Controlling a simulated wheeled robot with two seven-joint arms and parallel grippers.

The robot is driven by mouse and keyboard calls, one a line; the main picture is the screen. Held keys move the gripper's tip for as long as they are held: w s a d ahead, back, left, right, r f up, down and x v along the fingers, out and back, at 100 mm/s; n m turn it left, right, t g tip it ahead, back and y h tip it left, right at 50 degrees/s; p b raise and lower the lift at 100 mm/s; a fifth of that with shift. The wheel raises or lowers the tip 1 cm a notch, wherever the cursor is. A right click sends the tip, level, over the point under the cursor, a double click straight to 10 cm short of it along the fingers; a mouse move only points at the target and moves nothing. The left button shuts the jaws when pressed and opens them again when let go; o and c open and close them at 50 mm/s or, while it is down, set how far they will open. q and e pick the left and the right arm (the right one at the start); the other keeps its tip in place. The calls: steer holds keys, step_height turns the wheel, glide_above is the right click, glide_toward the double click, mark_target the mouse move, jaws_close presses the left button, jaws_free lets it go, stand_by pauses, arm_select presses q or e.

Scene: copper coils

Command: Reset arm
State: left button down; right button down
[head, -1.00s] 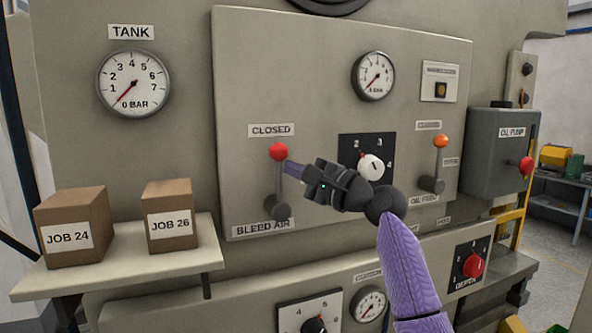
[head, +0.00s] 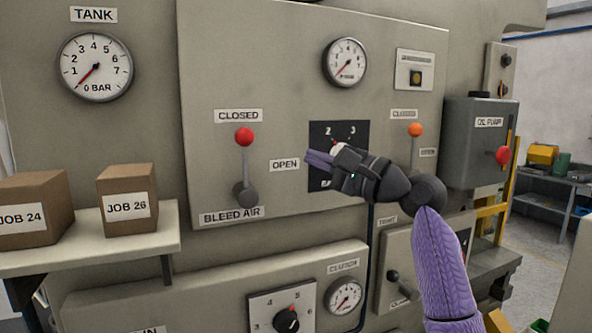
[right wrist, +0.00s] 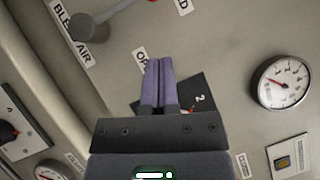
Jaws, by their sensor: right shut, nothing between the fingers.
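My right gripper (head: 319,158) is shut and empty, with its purple fingers pressed together. It is in front of the dark dial plate (head: 325,186), to the right of the OPEN label (head: 285,165), and it hides part of the plate. In the right wrist view the shut fingers (right wrist: 158,83) point toward the grey panel, apart from the lever. The bleed air lever with its red knob (head: 243,137) stands upright at the CLOSED label (head: 238,115); its grey pivot (right wrist: 90,27) also shows in the right wrist view. My left gripper is not in view.
Two cardboard boxes, JOB 24 (head: 38,190) and JOB 26 (head: 122,180), stand on a shelf (head: 90,256) at left. More dials and a lever sit on lower panels.

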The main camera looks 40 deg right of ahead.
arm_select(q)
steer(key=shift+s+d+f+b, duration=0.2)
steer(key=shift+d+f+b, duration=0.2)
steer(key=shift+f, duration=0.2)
arm_select(e)
steer(key=s, duration=0.1)
steer(key=s+d, duration=0.1)
steer(key=shift+s+d, duration=0.2)
steer(key=shift+s, duration=0.1)
steer(key=shift+s+d, duration=0.1)
